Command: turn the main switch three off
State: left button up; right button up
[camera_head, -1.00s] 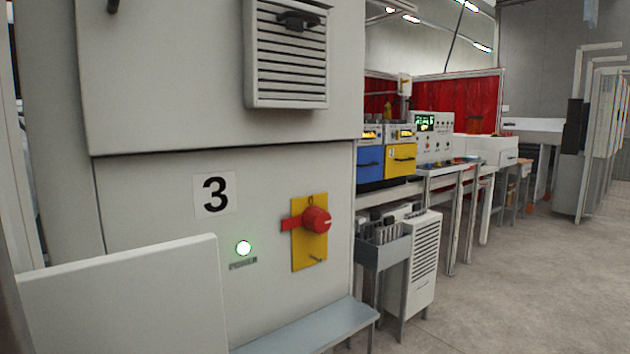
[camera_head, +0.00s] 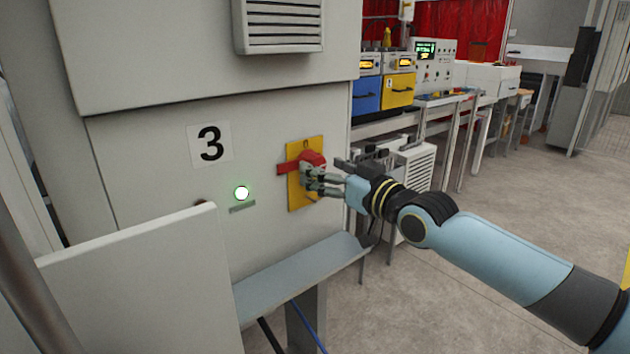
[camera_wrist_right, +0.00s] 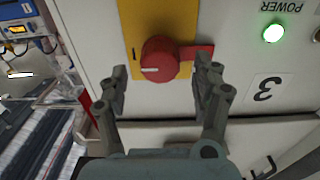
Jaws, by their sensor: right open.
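The main switch is a red rotary knob (camera_head: 311,160) on a yellow plate (camera_head: 296,200), on the grey cabinet panel beside the label 3 (camera_head: 210,144). A red bar reaches from the knob to the left in the head view. In the right wrist view the knob (camera_wrist_right: 160,58) shows between and just beyond the fingertips. My right gripper (camera_head: 318,183) is at the knob's front; in the wrist view its two fingers (camera_wrist_right: 162,82) are spread apart, one on each side. No grip on the knob shows. A green-ringed power lamp (camera_head: 241,193) is lit. My left gripper is out of view.
A grey ledge (camera_head: 300,272) runs below the switch. A white panel (camera_head: 145,285) stands at the lower left. A louvered vent (camera_head: 283,25) is above. Workbenches with blue and yellow boxes (camera_head: 398,89) stand behind at right; open floor lies at right.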

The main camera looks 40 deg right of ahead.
jog(key=shift+w+f+b, duration=0.1)
jog(key=shift+w+b, duration=0.45)
jog(key=shift+w, duration=0.7)
jog(key=shift+w+a, duration=0.15)
jog(key=shift+w, duration=0.4)
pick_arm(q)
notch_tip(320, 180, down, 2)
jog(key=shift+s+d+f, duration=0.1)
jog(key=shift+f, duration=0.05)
pick_arm(e)
jog(key=c, duration=1.2)
jog(key=shift+o, duration=0.2)
pick_arm(q)
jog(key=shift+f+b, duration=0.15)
jog(key=shift+b, duration=0.15)
